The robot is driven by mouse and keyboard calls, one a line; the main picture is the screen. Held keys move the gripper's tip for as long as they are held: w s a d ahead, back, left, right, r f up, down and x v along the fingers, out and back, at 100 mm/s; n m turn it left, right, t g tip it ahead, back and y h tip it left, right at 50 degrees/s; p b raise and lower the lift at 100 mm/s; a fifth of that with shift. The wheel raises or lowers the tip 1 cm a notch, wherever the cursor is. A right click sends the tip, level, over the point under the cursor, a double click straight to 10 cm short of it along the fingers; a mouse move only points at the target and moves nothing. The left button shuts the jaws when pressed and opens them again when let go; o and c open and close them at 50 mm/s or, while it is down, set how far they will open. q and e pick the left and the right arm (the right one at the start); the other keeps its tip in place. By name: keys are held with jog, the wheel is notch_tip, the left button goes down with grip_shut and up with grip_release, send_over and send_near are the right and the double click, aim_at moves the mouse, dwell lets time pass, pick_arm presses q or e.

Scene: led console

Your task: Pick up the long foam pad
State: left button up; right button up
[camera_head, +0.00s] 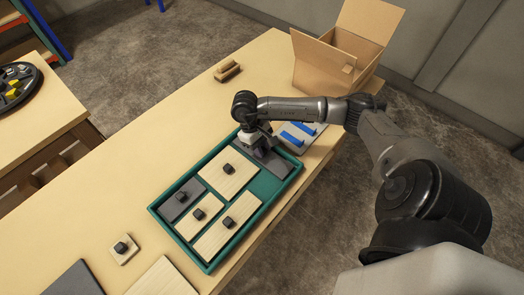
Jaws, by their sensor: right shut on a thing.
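A long dark grey pad (277,164) is at the far right end of the green tray (213,267). My right gripper (254,146) comes down over this pad from above and is shut at its upper left part, where a knob would be hidden by the fingers. I cannot tell whether the pad rests on the tray floor or is slightly raised. A smaller dark grey pad (173,208) with a black knob lies at the tray's left end. My left gripper is not in view.
Several light wooden boards with knobs, such as one board (225,181), fill the tray's middle. A blue-striped grey piece (298,137) lies beyond the tray. An open cardboard box (325,67) stands at the back right. A wooden block (227,70) lies at the back.

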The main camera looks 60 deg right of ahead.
aim_at(264, 149)
jog(key=shift+r, duration=0.1)
jog(key=shift+r, duration=0.55)
jog(key=r, duration=0.3)
jog(key=shift+s+r+p, duration=0.2)
jog(key=shift+s+p, duration=0.15)
jog(key=s+r+p, duration=0.1)
jog(key=s+r, duration=0.5)
jog(key=s, duration=0.5)
jog(key=shift+a+r, duration=0.15)
jog(key=shift+a, duration=0.05)
jog(key=shift+w+r, duration=0.1)
